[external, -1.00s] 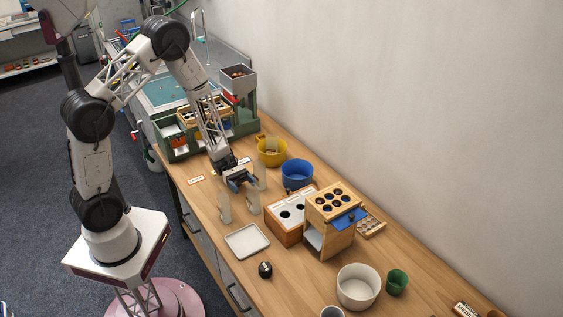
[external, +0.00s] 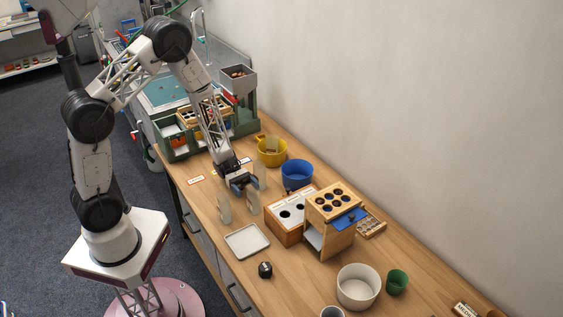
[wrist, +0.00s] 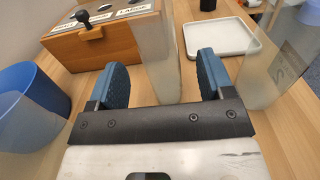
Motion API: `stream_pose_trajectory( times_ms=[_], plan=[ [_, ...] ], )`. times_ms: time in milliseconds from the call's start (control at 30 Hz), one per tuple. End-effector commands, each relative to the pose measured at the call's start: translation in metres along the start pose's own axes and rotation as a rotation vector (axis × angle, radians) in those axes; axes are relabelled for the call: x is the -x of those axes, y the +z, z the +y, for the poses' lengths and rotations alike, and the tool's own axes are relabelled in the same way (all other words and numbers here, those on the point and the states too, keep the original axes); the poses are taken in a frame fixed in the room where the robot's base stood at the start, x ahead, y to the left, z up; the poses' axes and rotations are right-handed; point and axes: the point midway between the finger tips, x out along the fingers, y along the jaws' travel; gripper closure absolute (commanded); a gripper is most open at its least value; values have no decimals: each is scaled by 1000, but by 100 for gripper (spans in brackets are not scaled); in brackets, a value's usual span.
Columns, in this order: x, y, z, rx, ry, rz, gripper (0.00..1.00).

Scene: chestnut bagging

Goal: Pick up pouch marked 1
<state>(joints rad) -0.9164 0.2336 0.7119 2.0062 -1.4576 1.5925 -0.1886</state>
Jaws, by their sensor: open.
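Several pale, translucent pouches stand upright on the bench in the external view: one at the left (external: 224,208), one in front of my gripper (external: 253,202), and one just behind it (external: 261,174). My gripper (external: 242,184) is low among them, open, with blue finger pads. In the wrist view a pouch (wrist: 160,45) shows in the gap between the open fingers (wrist: 161,78); I cannot tell whether it touches them. Another pouch (wrist: 268,70) at the right of that view has a faint mark, possibly a 2. I cannot read a 1 on any pouch.
A yellow bowl (external: 272,158) holding a pouch and a blue bowl (external: 297,177) stand behind my gripper. A wooden box with holes (external: 284,232) is to the right.

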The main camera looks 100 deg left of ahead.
Motion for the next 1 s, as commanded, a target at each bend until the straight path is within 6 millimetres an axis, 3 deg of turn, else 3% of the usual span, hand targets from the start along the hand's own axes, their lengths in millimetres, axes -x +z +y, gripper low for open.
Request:
stream_pose_trajectory(
  times_ms=[267,733,1000],
  plan=[
    [-4,0,0,0,-1,0,26],
    [-42,1,1,0,-2,0,26],
    [-52,0,1,0,0,0,26]
  ],
)
